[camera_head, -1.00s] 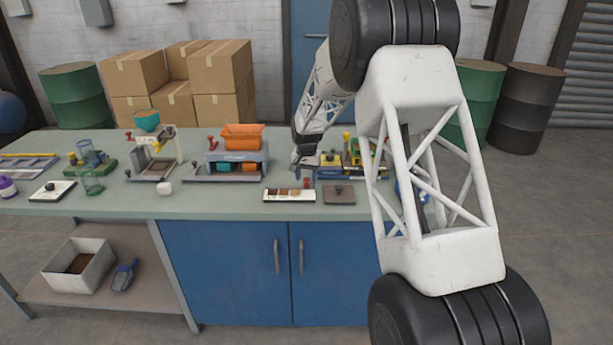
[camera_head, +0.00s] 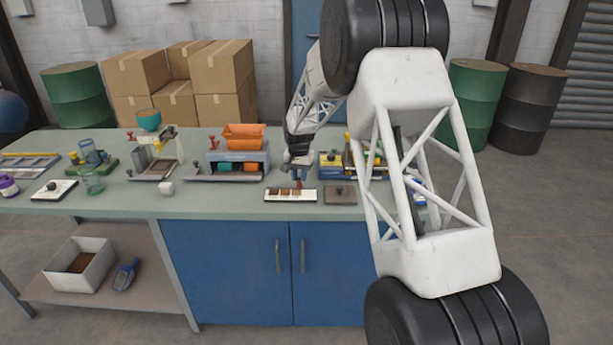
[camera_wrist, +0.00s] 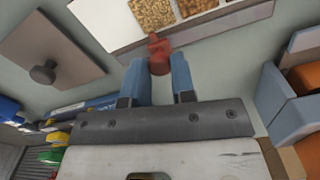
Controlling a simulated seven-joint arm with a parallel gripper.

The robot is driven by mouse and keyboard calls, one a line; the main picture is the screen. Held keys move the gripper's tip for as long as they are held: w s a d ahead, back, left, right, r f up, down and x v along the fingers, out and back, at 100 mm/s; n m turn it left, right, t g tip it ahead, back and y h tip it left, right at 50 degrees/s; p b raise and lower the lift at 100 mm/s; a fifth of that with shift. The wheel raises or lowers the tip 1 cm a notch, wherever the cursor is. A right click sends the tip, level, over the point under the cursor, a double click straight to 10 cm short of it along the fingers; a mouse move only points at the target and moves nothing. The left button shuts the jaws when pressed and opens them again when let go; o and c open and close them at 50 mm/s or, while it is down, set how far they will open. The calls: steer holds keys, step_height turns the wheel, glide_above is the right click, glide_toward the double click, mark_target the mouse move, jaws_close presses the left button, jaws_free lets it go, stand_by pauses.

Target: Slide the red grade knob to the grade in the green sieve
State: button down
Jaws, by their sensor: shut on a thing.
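The red grade knob (camera_wrist: 158,52) sits at the edge of a white grade strip (camera_wrist: 110,35), which also shows in the head view (camera_head: 270,196). The strip carries several brown, grainy swatches (camera_wrist: 152,12). My gripper (camera_wrist: 165,72) is shut on the knob, a blue finger on each side. In the head view the knob (camera_head: 298,185) is small, at the strip's back edge, towards its right end. A see-through green cup (camera_head: 92,182) at the left of the bench may be the green sieve; its contents are too small to tell.
A grey plate with a dark knob (camera_head: 340,194) lies right of the strip. An orange-topped machine (camera_head: 240,150) stands behind and left of it. Blue and yellow boxes (camera_head: 335,168) stand behind the plate. Bench space in front of the strip is narrow.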

mark_target(286, 186)
steer(key=a, duration=0.5)
steer(key=c, duration=0.9)
jaws_free()
steer(key=shift+c, duration=0.2)
steer(key=shift+r, duration=0.15)
step_height(286, 186, up, 8)
steer(key=shift+f, duration=0.2)
steer(key=shift+d, duration=0.1)
